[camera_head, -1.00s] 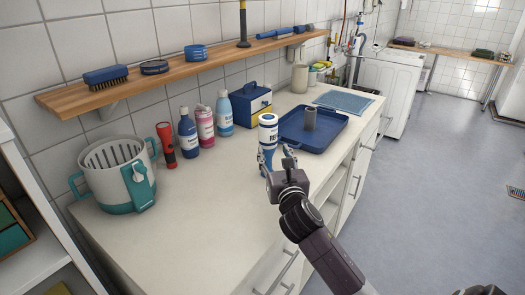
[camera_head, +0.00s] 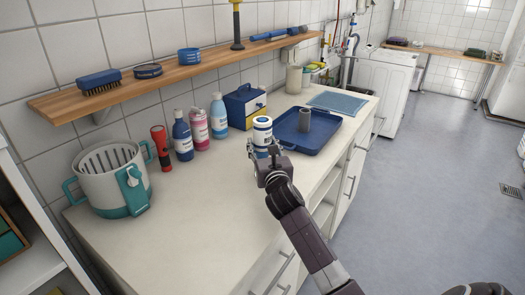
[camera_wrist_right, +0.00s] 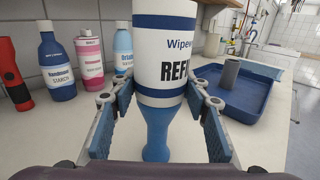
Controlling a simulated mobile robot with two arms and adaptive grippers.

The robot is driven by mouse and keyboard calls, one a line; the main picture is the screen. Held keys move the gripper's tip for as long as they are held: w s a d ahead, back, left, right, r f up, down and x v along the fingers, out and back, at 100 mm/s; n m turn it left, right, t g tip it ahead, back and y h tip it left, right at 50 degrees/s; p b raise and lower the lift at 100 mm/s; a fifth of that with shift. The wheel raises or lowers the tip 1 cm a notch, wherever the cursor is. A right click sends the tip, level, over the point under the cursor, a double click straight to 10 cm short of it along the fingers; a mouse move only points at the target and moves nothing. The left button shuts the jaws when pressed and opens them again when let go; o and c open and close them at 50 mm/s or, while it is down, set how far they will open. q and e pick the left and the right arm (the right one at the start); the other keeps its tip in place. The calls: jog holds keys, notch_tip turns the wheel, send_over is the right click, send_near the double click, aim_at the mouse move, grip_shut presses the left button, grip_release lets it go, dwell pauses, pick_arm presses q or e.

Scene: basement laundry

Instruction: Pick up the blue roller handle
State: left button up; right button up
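A blue handle (camera_wrist_right: 157,134) stands upright on the counter, narrow in the middle and wider at its foot, below a white cylinder (camera_wrist_right: 165,48) with blue bands and lettering starting "REF". In the head view the white cylinder (camera_head: 262,131) shows beside the tray, and my gripper hides most of the blue part. My right gripper (camera_wrist_right: 158,112) is open, with its blue-padded fingers on either side of the handle and gaps showing on both sides. It also shows in the head view (camera_head: 263,150). My left gripper is not in view.
A blue tray (camera_head: 327,139) with a grey cylinder (camera_head: 304,121) is just right of the handle. Bottles (camera_head: 200,128), a red flashlight (camera_head: 161,148) and a bucket (camera_head: 105,182) stand to the left. A shelf (camera_head: 180,75) runs above. The front counter is clear.

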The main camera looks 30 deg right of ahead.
grip_shut()
dwell(0.3)
